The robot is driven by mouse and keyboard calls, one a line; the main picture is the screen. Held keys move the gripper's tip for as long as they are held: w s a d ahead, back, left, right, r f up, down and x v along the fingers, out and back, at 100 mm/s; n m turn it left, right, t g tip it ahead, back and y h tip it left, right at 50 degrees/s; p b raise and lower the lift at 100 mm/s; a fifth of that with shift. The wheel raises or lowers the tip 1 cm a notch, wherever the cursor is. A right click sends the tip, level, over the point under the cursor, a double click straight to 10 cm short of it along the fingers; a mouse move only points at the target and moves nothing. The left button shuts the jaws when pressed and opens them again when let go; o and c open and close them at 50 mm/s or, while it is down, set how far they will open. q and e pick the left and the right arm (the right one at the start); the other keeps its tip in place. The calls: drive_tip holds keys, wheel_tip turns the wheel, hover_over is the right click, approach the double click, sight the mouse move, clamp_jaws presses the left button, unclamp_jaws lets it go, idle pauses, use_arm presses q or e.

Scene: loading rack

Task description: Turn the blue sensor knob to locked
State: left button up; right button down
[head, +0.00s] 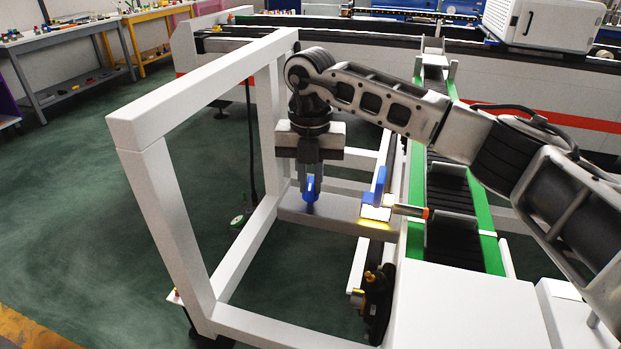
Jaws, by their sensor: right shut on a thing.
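The blue sensor knob (310,194) sits on the grey crossbeam of the white frame, in the middle of the head view. My right gripper (311,183) points straight down over it, with its fingers shut on the knob. The fingers hide part of the knob, so I cannot tell its turn angle or any locked mark. My left gripper is not in view.
A blue upright piece (379,185) stands to the right, by a yellow-lit part and an orange-tipped cylinder (411,211). The white frame (190,90) surrounds the gripper's left side. A green-edged conveyor (450,200) runs to the right. Open green floor lies left.

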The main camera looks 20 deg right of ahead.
sight(311, 183)
drive_tip(key=shift+r+m, duration=0.1)
drive_tip(key=shift+m, duration=1)
drive_tip(key=c, duration=1.4)
unclamp_jaws()
drive_tip(key=shift+c, duration=0.2)
wheel_tip(311, 183, up, 16)
drive_tip(key=b, duration=0.1)
